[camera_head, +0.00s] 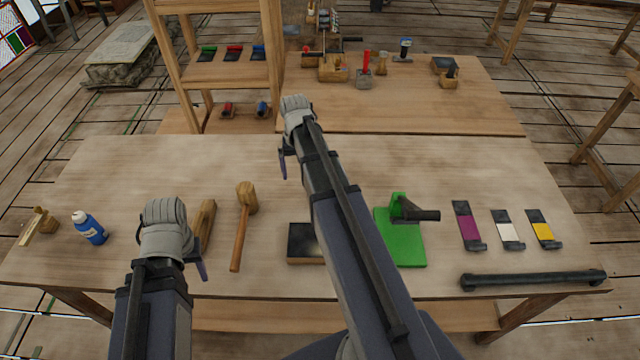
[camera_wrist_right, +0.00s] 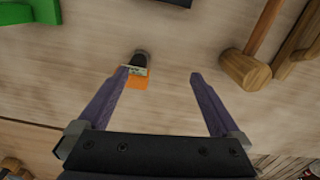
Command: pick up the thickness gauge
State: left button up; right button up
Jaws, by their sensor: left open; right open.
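In the right wrist view, a small item with a dark rounded end, a pale marked band and an orange part (camera_wrist_right: 138,80) lies on the wooden table. I take it to be the thickness gauge. My right gripper (camera_wrist_right: 158,76) is open above the table, and the item shows between its fingers, close to the left one. In the head view my right gripper (camera_head: 284,160) is over the back of the table, and its arm hides the item. My left gripper (camera_head: 199,262) hangs over the table's front left, beside a wooden block, with its fingers partly hidden.
A wooden mallet (camera_head: 245,200) and a blue bottle (camera_head: 88,228) are on the left. A dark-topped block (camera_head: 304,245), a green stand (camera_head: 400,245), several coloured cards and a black bar (camera_head: 533,279) are nearer the front and right. A second table (camera_head: 400,115) stands behind.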

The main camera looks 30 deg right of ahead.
jog(key=shift+m, duration=0.7)
jog(key=d, duration=0.5)
jog(key=shift+w+d+r, duration=0.15)
jog(key=shift+w+d, duration=0.2)
notch_tip(320, 180, down, 8)
jog(key=b, duration=0.7)
jog(key=shift+w+b, duration=0.15)
jog(key=shift+b, duration=0.25)
jog(key=shift+r, duration=0.15)
jog(key=c, duration=1.5)
